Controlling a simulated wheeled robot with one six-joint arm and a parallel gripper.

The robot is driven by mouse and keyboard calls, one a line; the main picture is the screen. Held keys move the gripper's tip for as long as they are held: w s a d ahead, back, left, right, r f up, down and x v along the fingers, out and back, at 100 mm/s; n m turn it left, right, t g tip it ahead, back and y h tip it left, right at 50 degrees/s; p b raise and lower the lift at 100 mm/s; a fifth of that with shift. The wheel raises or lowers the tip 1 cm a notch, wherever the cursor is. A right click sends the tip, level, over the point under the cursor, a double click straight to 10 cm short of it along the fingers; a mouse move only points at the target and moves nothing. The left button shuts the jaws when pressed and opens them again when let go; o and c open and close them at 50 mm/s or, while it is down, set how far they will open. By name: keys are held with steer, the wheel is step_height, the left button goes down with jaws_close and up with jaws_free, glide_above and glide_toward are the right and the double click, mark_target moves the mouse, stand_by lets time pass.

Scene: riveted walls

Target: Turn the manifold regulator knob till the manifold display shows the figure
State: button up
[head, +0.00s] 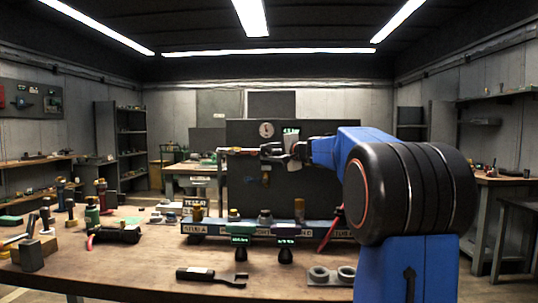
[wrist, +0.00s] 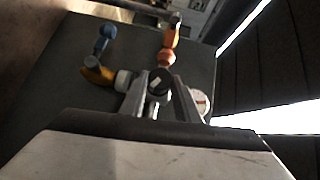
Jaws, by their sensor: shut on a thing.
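My gripper (head: 276,149) is in front of the dark upright panel (head: 243,180) behind the bench. In the wrist view its two fingers (wrist: 161,97) are shut on a small round dark knob (wrist: 158,82) with a pale mark on its face. I take this to be the regulator knob; no label on it is readable.
Two small green-lit readouts (head: 240,240) stand on the bench (head: 150,262), too small to read. A blue rail with labelled blocks (head: 198,229), a fork-ended tool (head: 210,276) and red-handled pliers (head: 331,228) are near. In the wrist view, orange (wrist: 167,52) and blue-yellow (wrist: 103,42) fittings flank the knob.

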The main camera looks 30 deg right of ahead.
stand_by(0.4)
steer(key=o, duration=1)
steer(key=shift+o, duration=0.2)
steer(key=v, duration=1.7)
steer(key=shift+s, duration=0.2)
